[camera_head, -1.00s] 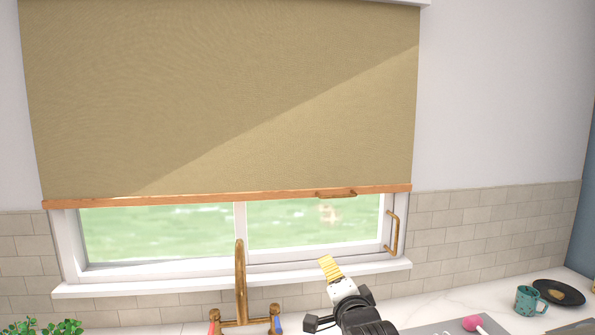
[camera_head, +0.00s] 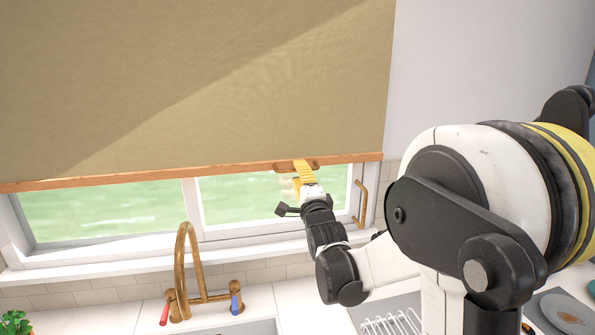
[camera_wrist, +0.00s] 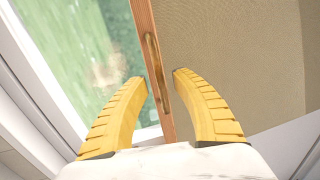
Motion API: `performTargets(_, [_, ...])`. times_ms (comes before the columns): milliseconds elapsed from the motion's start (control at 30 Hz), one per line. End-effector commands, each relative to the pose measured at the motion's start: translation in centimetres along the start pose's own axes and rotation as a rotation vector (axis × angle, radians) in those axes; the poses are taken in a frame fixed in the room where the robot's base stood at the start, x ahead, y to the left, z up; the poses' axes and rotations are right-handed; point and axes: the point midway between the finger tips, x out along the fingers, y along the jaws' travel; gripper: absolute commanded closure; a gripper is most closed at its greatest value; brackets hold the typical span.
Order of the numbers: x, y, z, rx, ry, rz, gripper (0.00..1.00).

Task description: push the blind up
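A tan roller blind (camera_head: 220,80) hangs over most of the window, with a wooden bar (camera_head: 150,175) along its lower edge. A small handle (camera_head: 285,166) sits on the bar near its right end. My gripper (camera_head: 303,172) is at the bar by the handle, its yellow fingers partly overlapping it. In the wrist view the gripper (camera_wrist: 158,74) is open, with one finger on each side of the bar (camera_wrist: 150,60) and the handle (camera_wrist: 155,62) between them. A gap shows on both sides, and I cannot tell whether either finger touches.
Below the blind is a white-framed window (camera_head: 110,212) with a brass handle (camera_head: 361,203) at its right. A brass tap (camera_head: 186,260) with red and blue levers stands at the sink, left of my arm. A dish rack (camera_head: 395,322) and a plate (camera_head: 568,315) are at lower right.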

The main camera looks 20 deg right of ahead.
Motion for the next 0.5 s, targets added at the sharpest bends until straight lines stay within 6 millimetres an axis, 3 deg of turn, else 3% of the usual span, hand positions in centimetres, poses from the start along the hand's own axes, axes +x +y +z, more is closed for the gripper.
performTargets(167, [1.5,0.0,0.0,0.000,0.000,0.000,0.68])
performTargets(433, [1.7,0.0,0.0,0.000,0.000,0.000,0.68])
performTargets(467, [1.7,0.0,0.0,0.000,0.000,0.000,0.69])
performTargets(500, [1.7,0.0,0.0,0.000,0.000,0.000,0.81])
